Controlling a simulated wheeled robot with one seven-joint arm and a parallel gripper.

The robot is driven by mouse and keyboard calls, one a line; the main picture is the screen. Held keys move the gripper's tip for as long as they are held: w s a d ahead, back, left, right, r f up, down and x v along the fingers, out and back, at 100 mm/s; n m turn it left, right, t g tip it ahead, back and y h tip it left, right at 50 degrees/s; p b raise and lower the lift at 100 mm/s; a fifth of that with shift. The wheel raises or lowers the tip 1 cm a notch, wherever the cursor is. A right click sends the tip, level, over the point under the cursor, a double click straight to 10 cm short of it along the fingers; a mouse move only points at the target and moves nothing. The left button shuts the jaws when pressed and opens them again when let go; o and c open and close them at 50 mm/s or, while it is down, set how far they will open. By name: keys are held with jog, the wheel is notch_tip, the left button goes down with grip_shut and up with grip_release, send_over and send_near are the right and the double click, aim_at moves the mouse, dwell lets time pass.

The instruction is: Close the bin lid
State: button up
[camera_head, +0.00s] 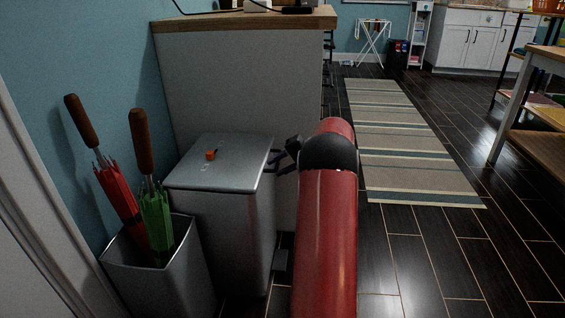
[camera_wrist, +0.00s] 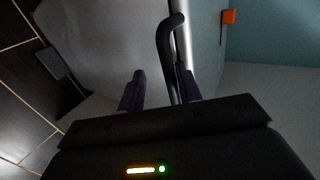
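The grey metal bin (camera_head: 230,225) stands against the counter's end panel. Its lid (camera_head: 235,165) lies roughly level across the top; I cannot tell whether a thin gap is left under it. A small orange piece (camera_head: 211,154) is on the lid and also shows in the wrist view (camera_wrist: 229,17). My gripper (camera_head: 290,153) is at the bin's right side, near lid height, partly hidden by my red arm. In the wrist view its fingers (camera_wrist: 158,88) are apart. A dark curved bar (camera_wrist: 168,45) on the bin runs between them, closer to the right finger.
A grey holder (camera_head: 165,275) with a red umbrella (camera_head: 120,200) and a green umbrella (camera_head: 156,215) stands left of the bin. A bin pedal (camera_head: 281,260) sits low at right. The counter (camera_head: 240,70) is behind. Floor and a striped rug (camera_head: 405,140) are clear to the right.

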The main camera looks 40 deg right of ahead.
jog(key=p+v, duration=0.1)
jog(key=v, duration=0.7)
